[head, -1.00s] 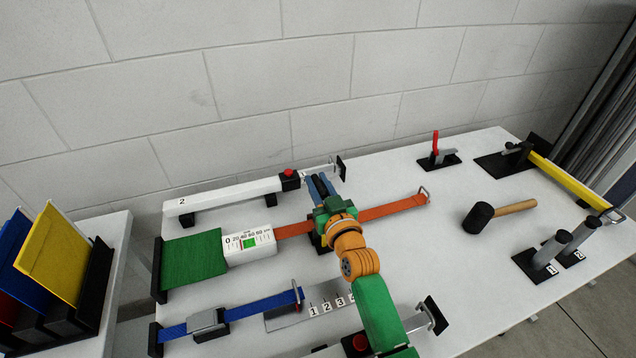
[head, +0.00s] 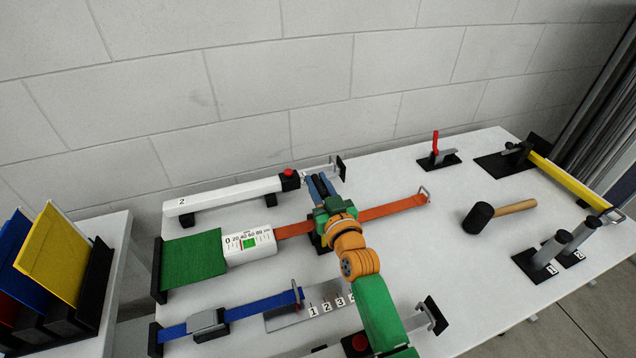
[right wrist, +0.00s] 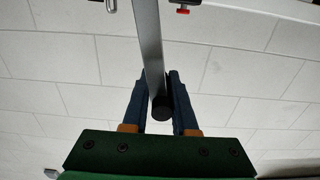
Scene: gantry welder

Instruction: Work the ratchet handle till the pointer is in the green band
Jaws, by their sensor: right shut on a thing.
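The orange strap (head: 393,210) runs across the table from the white gauge box (head: 250,246), which has a numbered scale and a green band. The pointer is too small to make out. My right gripper (head: 318,184) is over the strap's middle, above the black ratchet base (head: 318,242), which my arm mostly hides. In the right wrist view, its blue fingers are shut on the grey ratchet handle (right wrist: 150,50), near the handle's dark round end (right wrist: 161,107). My left gripper is not in view.
A white beam marked 2 (head: 230,194) with a red button lies behind the strap. A blue strap (head: 255,305) and numbered plate lie in front.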

